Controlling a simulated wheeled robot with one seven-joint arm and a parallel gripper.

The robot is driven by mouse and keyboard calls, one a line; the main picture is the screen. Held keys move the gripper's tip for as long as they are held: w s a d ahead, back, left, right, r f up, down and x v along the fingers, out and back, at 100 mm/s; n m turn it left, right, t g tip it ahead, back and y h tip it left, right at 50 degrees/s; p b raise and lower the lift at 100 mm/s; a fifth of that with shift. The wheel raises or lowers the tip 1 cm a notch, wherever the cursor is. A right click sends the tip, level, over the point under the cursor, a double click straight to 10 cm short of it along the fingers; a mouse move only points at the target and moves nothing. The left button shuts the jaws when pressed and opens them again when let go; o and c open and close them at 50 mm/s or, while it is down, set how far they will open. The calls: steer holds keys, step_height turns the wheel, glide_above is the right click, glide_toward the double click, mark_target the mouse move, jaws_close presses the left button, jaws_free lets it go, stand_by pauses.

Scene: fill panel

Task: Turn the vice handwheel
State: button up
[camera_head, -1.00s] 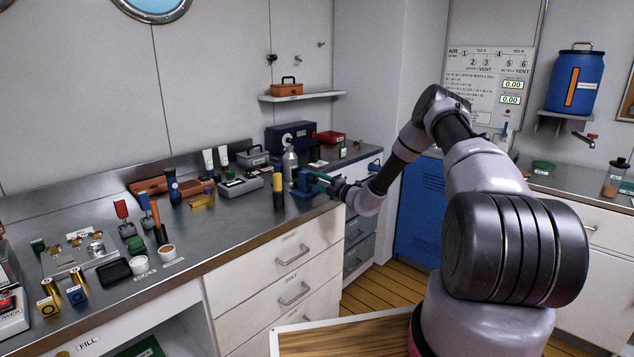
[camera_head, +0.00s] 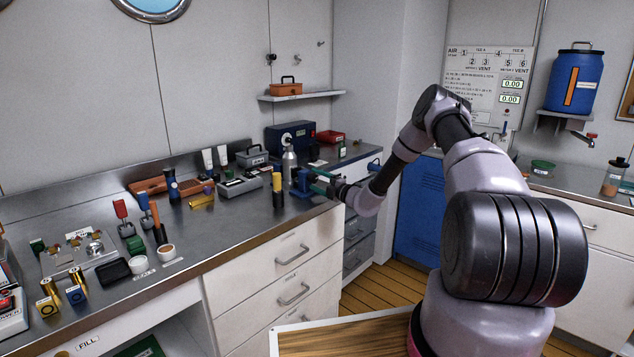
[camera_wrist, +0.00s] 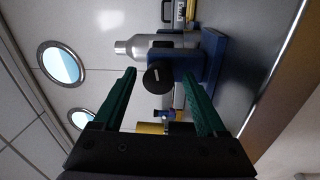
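The blue vice (camera_head: 301,183) stands near the front edge of the workbench, towards its right end. In the wrist view the blue vice body (camera_wrist: 190,66) shows with its round black handwheel (camera_wrist: 158,76), which bears a pale mark on its face. My gripper (camera_head: 318,182) is at the vice's right side. In the wrist view my gripper (camera_wrist: 157,75) has its green fingers spread, one on each side of the handwheel, with gaps visible between fingers and wheel. Exact depth of the fingertips against the wheel is hard to tell.
A grey metal bottle (camera_head: 289,166) stands just behind the vice. A black and yellow cylinder (camera_head: 278,190) stands to its left. A grey box device (camera_head: 240,184) and several small tools lie further left on the bench. Drawers (camera_head: 292,255) are below.

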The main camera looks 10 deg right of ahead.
steer(key=v, duration=1)
steer(key=shift+s+d, duration=0.2)
steer(key=shift+s, duration=0.2)
steer(key=s+a+r+n+g, duration=0.6)
steer(key=s+r+n, duration=0.3)
steer(key=r+n, duration=0.3)
steer(key=s+a+r+n+g, duration=0.6)
steer(key=s+r+n, duration=0.3)
steer(key=r+n, duration=0.3)
steer(key=s+d+r+n+t+h, duration=0.1)
steer(key=s+d+r+n+h, duration=0.2)
steer(key=s+n, duration=0.3)
steer(key=s+d+r+n+t+h, duration=0.1)
steer(key=s+d+r+n+h, duration=0.2)
steer(key=s, duration=0.7)
steer(key=s+d+r+n+t+h, duration=0.2)
steer(key=s+r+n, duration=0.4)
steer(key=s+n, duration=0.3)
steer(key=shift+d+n+h, duration=0.7)
steer(key=shift+d+n, duration=0.1)
steer(key=shift+d, duration=0.25)
